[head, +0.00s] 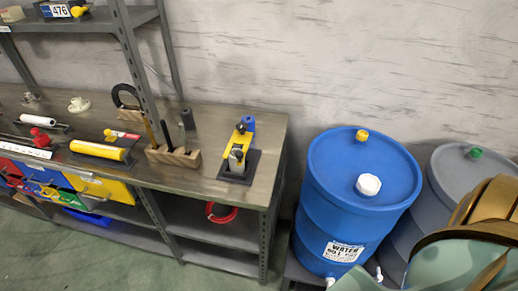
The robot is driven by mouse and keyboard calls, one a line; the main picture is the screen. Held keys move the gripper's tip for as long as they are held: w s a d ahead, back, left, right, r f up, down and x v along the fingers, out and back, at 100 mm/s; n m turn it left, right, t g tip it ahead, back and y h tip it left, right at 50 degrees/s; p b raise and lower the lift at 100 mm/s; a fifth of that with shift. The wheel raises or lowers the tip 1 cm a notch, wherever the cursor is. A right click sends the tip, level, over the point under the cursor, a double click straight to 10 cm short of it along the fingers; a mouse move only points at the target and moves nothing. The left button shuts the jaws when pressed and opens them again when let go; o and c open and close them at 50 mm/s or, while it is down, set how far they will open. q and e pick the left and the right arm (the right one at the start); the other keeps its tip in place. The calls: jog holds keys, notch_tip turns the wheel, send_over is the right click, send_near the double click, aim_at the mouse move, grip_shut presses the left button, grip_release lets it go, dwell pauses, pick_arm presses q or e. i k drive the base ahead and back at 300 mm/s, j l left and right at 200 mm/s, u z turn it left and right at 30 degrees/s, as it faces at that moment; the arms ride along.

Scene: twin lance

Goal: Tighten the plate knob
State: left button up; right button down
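A small yellow fixture (240,142) stands on a dark base plate (253,168) near the right end of the workbench. It carries a grey rounded part (236,158) in front and a blue part (248,123) at the back. I cannot tell which of these is the plate knob, or how tight any knob is. Neither of my grippers shows in the head view.
The workbench (215,118) also holds a wooden tool block (173,156) and a yellow roller fixture (98,151). A grey shelf post (137,75) rises in front. A blue water barrel (340,200) and a grey barrel (458,185) stand right. Green floor (40,245) lies open at lower left.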

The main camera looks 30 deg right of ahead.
aim_at(242, 127)
jog(key=z, duration=0.9)
